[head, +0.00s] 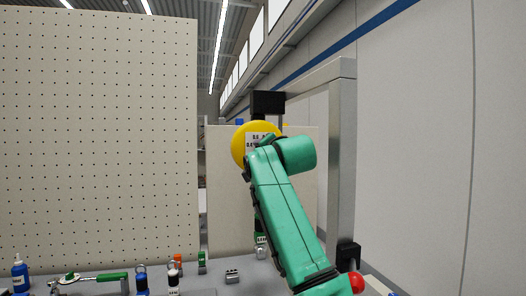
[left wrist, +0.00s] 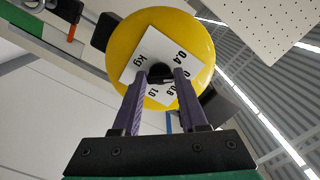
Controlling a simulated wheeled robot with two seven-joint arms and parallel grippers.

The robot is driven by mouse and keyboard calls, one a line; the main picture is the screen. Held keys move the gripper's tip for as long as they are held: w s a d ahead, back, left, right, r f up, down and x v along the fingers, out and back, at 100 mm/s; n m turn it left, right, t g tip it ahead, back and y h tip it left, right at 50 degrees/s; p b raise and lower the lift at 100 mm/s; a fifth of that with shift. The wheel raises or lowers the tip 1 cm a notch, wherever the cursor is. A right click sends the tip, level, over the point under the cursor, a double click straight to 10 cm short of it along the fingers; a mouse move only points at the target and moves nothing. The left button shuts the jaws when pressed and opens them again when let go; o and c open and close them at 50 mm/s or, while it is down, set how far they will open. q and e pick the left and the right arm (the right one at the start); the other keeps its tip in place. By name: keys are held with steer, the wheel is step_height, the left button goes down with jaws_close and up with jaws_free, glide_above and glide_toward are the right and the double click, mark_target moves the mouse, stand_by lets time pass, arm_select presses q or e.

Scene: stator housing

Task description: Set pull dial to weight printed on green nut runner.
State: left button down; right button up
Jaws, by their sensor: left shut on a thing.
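A yellow round dial (head: 239,146) hangs from a black bracket on a grey post, partly hidden by my green left arm. In the left wrist view the dial (left wrist: 198,45) carries a white scale with "kg", 0.4, 0.8 and 1.0; a figure between is partly covered. My left gripper (left wrist: 162,77) is shut on the dark knob (left wrist: 160,70) at the dial's centre. My right gripper is out of view.
The bench at the bottom holds a green-handled wrench (head: 103,277), a blue bottle (head: 20,275) and several small labelled tools. A large pegboard (head: 95,130) stands at the left. The grey post (head: 342,165) rises close to the right of my arm.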

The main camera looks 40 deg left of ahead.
arm_select(q)
steer(key=n, duration=0.7)
steer(key=shift+w, duration=0.1)
stand_by(0.4)
steer(key=shift+c, duration=2.2)
jaws_free()
steer(key=shift+f, duration=0.1)
steer(key=b+v, duration=0.7)
steer(key=v, duration=0.7)
steer(key=shift+d, duration=0.25)
